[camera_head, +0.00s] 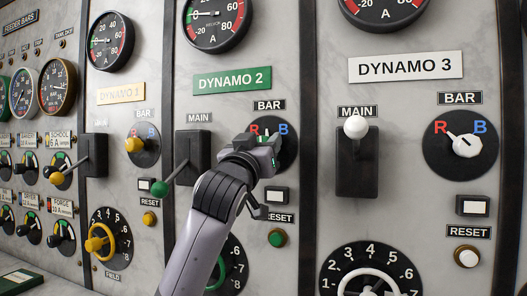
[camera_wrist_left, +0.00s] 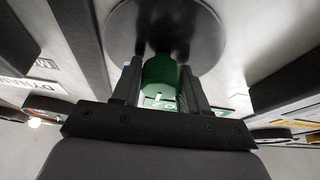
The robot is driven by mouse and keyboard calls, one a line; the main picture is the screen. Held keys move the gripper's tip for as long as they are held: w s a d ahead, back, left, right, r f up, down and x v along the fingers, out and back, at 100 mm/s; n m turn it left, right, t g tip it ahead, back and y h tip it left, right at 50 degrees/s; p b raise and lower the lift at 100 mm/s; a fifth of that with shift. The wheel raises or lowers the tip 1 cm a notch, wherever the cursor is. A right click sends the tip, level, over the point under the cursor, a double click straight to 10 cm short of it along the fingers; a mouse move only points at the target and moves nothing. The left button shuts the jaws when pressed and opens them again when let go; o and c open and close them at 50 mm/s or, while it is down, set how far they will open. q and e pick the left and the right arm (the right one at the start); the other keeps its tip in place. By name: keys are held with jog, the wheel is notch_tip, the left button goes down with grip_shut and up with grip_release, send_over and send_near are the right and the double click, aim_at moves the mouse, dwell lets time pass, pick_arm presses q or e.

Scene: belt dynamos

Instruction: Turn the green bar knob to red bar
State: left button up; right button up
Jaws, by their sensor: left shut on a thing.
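The green bar knob (camera_wrist_left: 160,76) is on the round black BAR dial (camera_head: 288,146) of the DYNAMO 2 panel. In the head view the dial shows a red R at upper left and a blue B at upper right. My left gripper (camera_head: 268,149) is in front of this dial and hides most of the knob, so its pointing direction cannot be told. In the left wrist view the two fingers (camera_wrist_left: 158,88) stand on either side of the green knob and are shut on it. My right gripper is not in view.
A MAIN lever with a green ball (camera_head: 160,188) is left of my arm. A green button (camera_head: 277,239) is below the dial. DYNAMO 3's white bar knob (camera_head: 467,145) and white-ball MAIN lever (camera_head: 355,127) are to the right. A yellow bar knob (camera_head: 134,145) is on DYNAMO 1.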

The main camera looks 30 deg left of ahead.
pick_arm(q)
jog(key=n+g+y, duration=0.1)
jog(key=n+y, duration=0.1)
jog(key=n, duration=0.3)
jog(key=shift+f+n, duration=0.1)
jog(key=shift+n, duration=0.2)
jog(key=shift+s+a+r+n+g+y+p, duration=0.15)
jog(key=shift+n+g+y, duration=0.25)
jog(key=shift+n, duration=0.65)
jog(key=shift+w+d+n+g+y+p, duration=0.15)
jog(key=shift+n+g+y, duration=0.3)
jog(key=shift+n, duration=0.55)
jog(key=shift+s+a+r+n+g+y+p, duration=0.1)
jog(key=shift+n+g+y+p, duration=0.15)
jog(key=shift+n+y, duration=0.55)
jog(key=shift+c, duration=0.3)
jog(key=shift+a+n+h, duration=0.1)
jog(key=shift+n+h, duration=0.15)
jog(key=shift+n, duration=0.2)
jog(key=o, duration=1)
jog(key=shift+f, duration=0.1)
jog(key=shift+s+d+f, duration=0.25)
jog(key=shift+s+d, duration=0.05)
jog(key=shift+s, duration=0.1)
jog(key=shift+b+v, duration=1)
jog(key=shift+v, duration=2.05)
jog(key=shift+s+r, duration=0.1)
